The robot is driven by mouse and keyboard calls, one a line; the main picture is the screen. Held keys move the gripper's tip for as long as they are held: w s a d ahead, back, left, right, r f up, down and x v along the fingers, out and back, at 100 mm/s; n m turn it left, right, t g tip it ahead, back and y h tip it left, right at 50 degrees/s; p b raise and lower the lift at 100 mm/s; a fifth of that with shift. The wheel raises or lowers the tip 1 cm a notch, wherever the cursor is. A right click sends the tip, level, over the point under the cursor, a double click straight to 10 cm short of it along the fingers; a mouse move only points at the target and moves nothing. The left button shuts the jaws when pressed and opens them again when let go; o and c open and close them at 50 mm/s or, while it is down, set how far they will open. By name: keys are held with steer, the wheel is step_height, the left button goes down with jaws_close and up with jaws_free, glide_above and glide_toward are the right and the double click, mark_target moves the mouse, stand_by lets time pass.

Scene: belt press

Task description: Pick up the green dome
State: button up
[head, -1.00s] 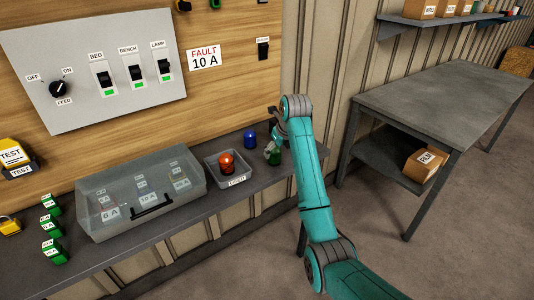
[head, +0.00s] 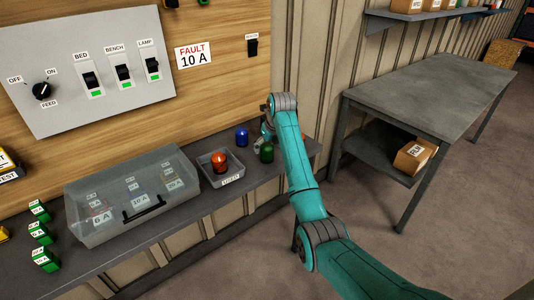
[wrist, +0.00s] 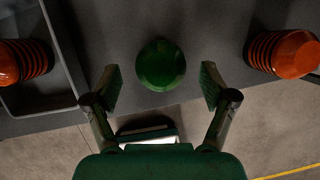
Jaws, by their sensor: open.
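The green dome (head: 267,154) stands on the grey shelf (head: 180,200), near its right end and beside the blue dome (head: 242,138). In the wrist view the green dome (wrist: 160,65) shows from above, between and slightly beyond the two fingertips of my gripper (wrist: 161,84). The fingers are spread, with a gap on each side of the dome, and nothing is held. In the head view my gripper (head: 262,136) is partly hidden behind my arm, close to the green dome.
A grey tray (head: 238,176) left of the green dome holds an orange-red dome (head: 219,161). The wrist view shows another orange ribbed piece (wrist: 283,54) at right. A clear-lidded box (head: 88,222) and green blocks (head: 40,233) stand farther left. A bench (head: 425,95) stands right.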

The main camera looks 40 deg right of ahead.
mark_target(267, 144)
steer(key=shift+x, duration=1.35)
steer(key=c, duration=1.3)
steer(key=shift+o, duration=0.2)
step_height(267, 144, up, 10)
steer(key=shift+r, duration=0.1)
